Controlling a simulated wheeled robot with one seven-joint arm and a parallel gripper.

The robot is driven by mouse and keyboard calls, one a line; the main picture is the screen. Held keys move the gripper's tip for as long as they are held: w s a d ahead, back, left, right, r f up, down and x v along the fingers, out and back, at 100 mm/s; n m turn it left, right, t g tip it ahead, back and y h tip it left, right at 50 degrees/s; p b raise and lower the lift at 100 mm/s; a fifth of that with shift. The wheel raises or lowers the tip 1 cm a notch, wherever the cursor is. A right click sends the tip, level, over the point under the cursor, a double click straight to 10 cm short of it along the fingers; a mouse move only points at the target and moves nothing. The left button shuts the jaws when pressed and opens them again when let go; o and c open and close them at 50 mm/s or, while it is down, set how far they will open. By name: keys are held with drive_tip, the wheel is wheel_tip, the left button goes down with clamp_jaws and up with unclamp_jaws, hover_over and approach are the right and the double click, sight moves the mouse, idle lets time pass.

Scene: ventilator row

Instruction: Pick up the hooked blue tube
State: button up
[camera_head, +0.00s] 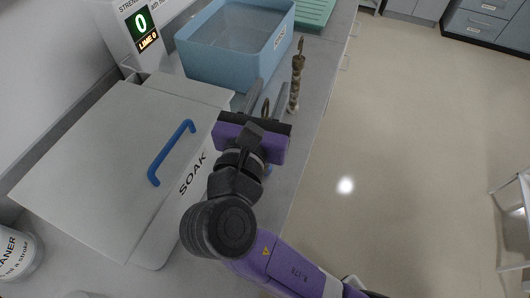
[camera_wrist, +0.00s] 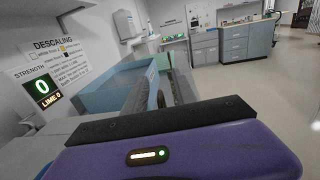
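I cannot pick out the hooked blue tube for certain. A small bit of blue (camera_head: 268,169) shows beside my wrist in the head view; the rest of it is hidden. A small blue piece (camera_wrist: 160,99) shows between my fingers in the wrist view, too small to make out. My gripper (camera_head: 266,92) is over the counter, right of the soak box, with its two grey fingers apart. A small brownish loop (camera_head: 265,108) shows between them in the head view; I cannot tell whether it touches either finger. My gripper also shows in the wrist view (camera_wrist: 160,84).
A brown, crusted upright piece (camera_head: 296,78) stands just right of my fingers. A lidded white box (camera_head: 110,165) with a bent blue handle (camera_head: 170,152) is at left.

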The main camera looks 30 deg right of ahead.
drive_tip(key=shift+d, duration=0.1)
drive_tip(key=shift+c, duration=0.4)
clamp_jaws()
idle(1.0)
